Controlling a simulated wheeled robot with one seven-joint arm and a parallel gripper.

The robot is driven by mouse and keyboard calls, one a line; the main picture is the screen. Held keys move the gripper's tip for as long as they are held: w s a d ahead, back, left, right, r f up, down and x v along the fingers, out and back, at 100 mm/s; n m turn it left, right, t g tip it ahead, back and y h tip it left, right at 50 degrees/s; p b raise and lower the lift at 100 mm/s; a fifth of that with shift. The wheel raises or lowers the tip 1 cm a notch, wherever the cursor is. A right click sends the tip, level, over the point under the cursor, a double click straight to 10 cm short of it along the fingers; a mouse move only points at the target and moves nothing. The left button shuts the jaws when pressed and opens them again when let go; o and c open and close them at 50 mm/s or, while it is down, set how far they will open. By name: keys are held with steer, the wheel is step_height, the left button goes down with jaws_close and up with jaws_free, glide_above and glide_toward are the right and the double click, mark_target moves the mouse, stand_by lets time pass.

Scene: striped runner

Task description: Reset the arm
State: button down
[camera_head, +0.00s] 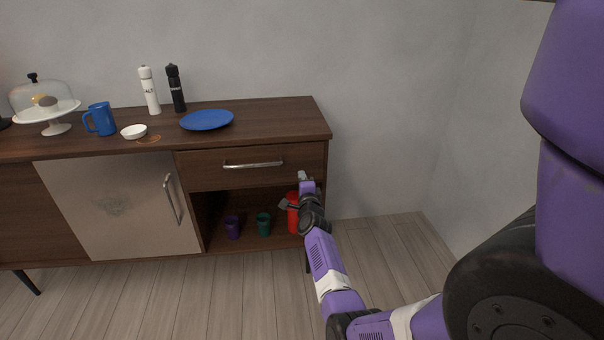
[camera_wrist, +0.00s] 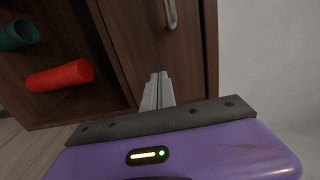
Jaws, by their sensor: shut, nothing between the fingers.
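My gripper (camera_head: 304,176) is at the end of my purple arm, in front of the right end of the wooden sideboard (camera_head: 318,117). In the wrist view my gripper (camera_wrist: 158,88) has its fingers together with nothing between them. It is near the drawer front (camera_wrist: 150,55) and the right edge of the open shelf. I cannot tell whether it touches the wood. The drawer (camera_head: 210,175) looks closed, with a metal handle (camera_head: 253,165). My wrist partly hides the red container (camera_head: 293,222) on the open shelf in the head view.
A purple cup (camera_head: 232,228) and a teal cup (camera_head: 263,224) stand on the shelf. The sideboard top holds a blue plate (camera_head: 207,120), white bowl (camera_head: 134,131), blue mug (camera_head: 101,119), two shakers and a domed cake stand (camera_head: 46,108). The floor to the right is clear.

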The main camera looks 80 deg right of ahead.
steer(key=p+v, duration=0.3)
steer(key=v, duration=0.5)
steer(key=shift+p, duration=0.4)
